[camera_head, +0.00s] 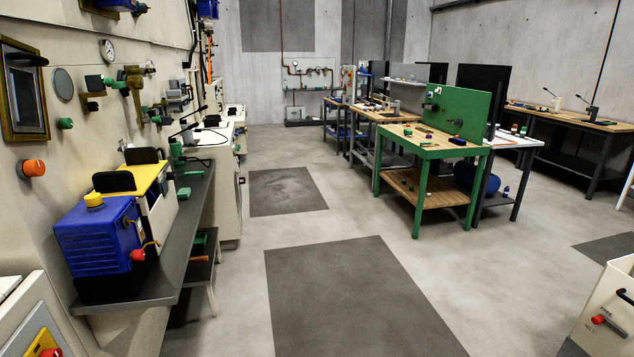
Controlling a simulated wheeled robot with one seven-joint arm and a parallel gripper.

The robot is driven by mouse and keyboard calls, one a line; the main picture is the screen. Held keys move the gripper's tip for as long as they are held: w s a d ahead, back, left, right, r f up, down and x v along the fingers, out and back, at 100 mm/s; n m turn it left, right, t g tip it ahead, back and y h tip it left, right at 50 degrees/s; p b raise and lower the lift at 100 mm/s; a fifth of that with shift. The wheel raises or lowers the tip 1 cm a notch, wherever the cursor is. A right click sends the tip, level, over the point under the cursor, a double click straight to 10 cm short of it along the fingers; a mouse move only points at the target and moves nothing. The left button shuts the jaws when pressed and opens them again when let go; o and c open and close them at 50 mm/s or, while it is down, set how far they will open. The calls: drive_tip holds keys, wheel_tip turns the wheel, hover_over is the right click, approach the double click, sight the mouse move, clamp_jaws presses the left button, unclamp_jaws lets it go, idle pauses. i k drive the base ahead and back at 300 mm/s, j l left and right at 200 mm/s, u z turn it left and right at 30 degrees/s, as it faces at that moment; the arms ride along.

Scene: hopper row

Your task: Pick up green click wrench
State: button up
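I cannot pick out a green click wrench for sure in the head view. Small items lie on the green workbench (416,150) right of the middle, too small to name. Several small green parts sit on the beige wall panel (70,105) and on the grey shelf (185,215) at the left, and I cannot tell whether any is the wrench. My gripper is not in view.
A blue box (95,245) and a yellow-topped box (145,180) stand on the grey shelf at the left. A beige cabinet with a red knob (598,320) is at the lower right. The floor with a dark mat (350,290) is clear. More benches (570,118) stand behind.

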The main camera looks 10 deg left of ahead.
sight(201, 172)
drive_tip(key=i, duration=2.05)
drive_tip(key=i+l+u, duration=0.1)
drive_tip(key=i+u, duration=0.3)
drive_tip(key=i+l+u, duration=0.35)
drive_tip(key=i, duration=0.25)
drive_tip(key=i+l+u, duration=0.4)
